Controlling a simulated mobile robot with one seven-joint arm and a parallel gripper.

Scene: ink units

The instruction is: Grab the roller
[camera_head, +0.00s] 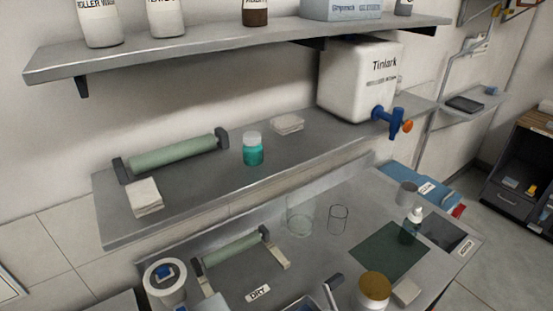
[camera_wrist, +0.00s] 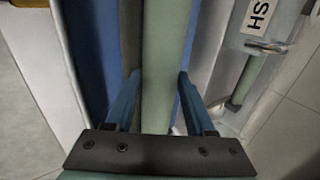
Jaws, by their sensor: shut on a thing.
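In the wrist view a long pale green roller (camera_wrist: 158,30) runs from the top edge down between the two blue fingers of my gripper (camera_wrist: 158,85). The fingers are shut on it, one at each side. Its ends are out of sight or hidden behind the gripper's dark mount. My gripper does not show in the head view. The head view has a green roller (camera_head: 178,152) with dark end blocks on the middle shelf, and another green roller (camera_head: 232,249) on a stand on the lower bench, behind the DRY label (camera_head: 258,293).
In the wrist view, blue panels (camera_wrist: 92,50) flank the roller, and another green bar (camera_wrist: 246,78) is at the right by a white label. In the head view, a teal jar (camera_head: 253,153), a white tank (camera_head: 352,85) and glass vessels (camera_head: 300,215) stand at the back.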

